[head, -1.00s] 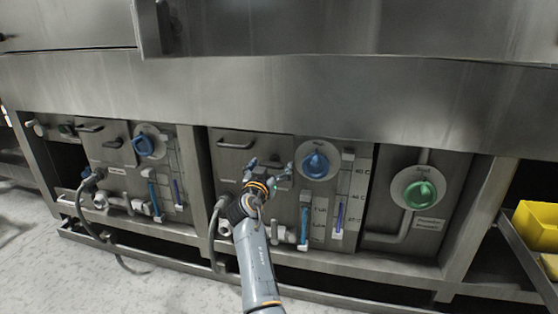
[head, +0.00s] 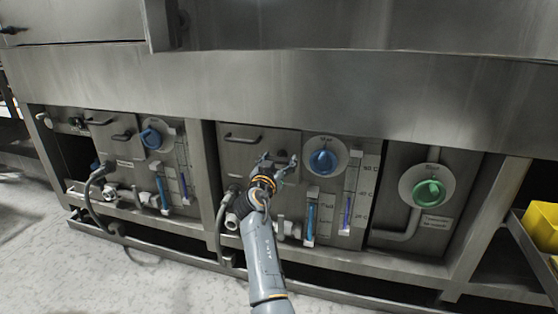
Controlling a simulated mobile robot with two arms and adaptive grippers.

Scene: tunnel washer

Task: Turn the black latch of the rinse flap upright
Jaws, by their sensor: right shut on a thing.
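A steel flap (head: 238,160) with a bar handle (head: 242,139) sits low in the middle of the machine front. Its black latch (head: 281,154) is a small dark shape at the flap's right side. My right gripper (head: 279,160) is at this latch, shut on it, with a finger on either side. The fingers partly hide the latch, so I cannot tell its exact angle. My left gripper is not in view.
A blue knob (head: 322,160) is close to the right of the gripper, with blue-marked tubes (head: 311,218) below it. A green knob (head: 429,193) is farther right. Another flap with a black latch (head: 122,137) is at left. A hose (head: 218,225) hangs left of my arm.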

